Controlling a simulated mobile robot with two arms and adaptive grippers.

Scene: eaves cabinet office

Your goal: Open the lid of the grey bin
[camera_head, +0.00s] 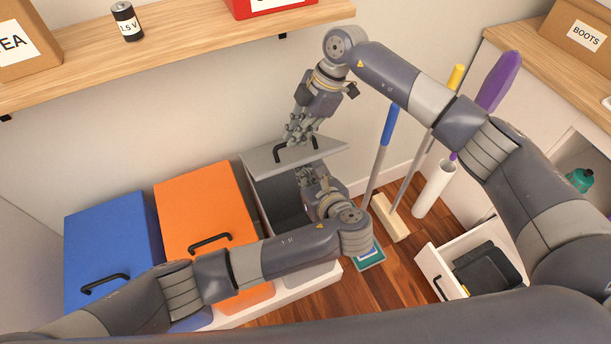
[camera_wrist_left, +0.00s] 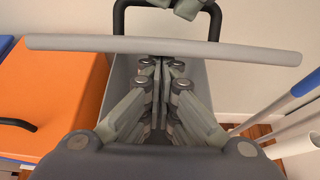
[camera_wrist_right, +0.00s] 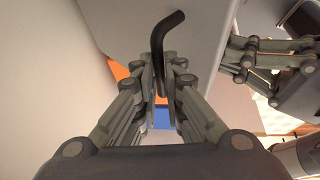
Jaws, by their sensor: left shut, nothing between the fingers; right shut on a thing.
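The grey bin (camera_head: 283,203) is the rightmost of three bins, and its grey lid (camera_head: 258,160) is raised, tilted open above the dark inside. The lid's black handle (camera_head: 281,153) sits between the fingers of my right gripper (camera_head: 294,139), which is shut on it. The handle also shows in the right wrist view (camera_wrist_right: 157,45). My left gripper (camera_head: 304,172) is shut and empty, just under the lid at the bin's opening. In the left wrist view its fingertips (camera_wrist_left: 161,65) lie below the lid's edge (camera_wrist_left: 80,43). My left arm hides part of the bin's front.
An orange bin (camera_head: 197,200) and a blue bin (camera_head: 110,235) stand to the left, lids shut. An open drawer (camera_head: 435,270) juts out at lower right. A wooden shelf (camera_head: 190,40) runs above.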

